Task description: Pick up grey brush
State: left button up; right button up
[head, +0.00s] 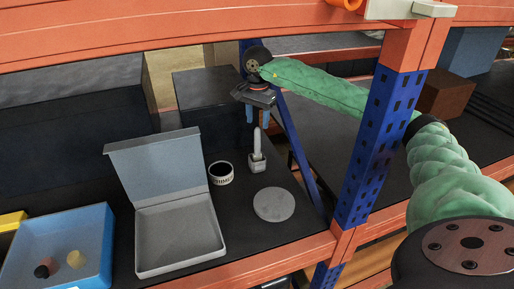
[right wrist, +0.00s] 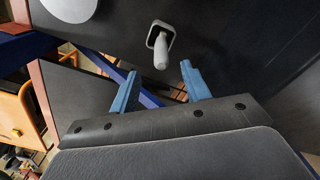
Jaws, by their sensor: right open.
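The grey brush (head: 257,150) stands upright on the dark shelf, with a square base and a thin handle pointing up. In the right wrist view the brush (right wrist: 161,48) shows near the top middle, beyond the fingertips. My right gripper (head: 257,122) is above and slightly behind the brush in the head view, pointing down. Its two blue fingers (right wrist: 160,73) are apart with nothing between them, and the brush is not touched. My left gripper is not in view.
A black-and-white round cup (head: 221,173) and a flat grey disc (head: 274,204) are close to the brush. An open grey box (head: 178,236) and a blue tray (head: 97,257) stand left. A blue rack post (head: 380,148) rises beside my right arm.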

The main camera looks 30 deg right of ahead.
aim_at(257, 135)
jog(key=shift+w+f, duration=0.2)
jog(key=shift+f, duration=0.9)
jog(key=shift+s+f, duration=0.2)
jog(key=shift+f, duration=0.15)
notch_tip(257, 135, down, 4)
jog(key=shift+r, duration=0.25)
jog(key=shift+f, duration=0.35)
grip_shut()
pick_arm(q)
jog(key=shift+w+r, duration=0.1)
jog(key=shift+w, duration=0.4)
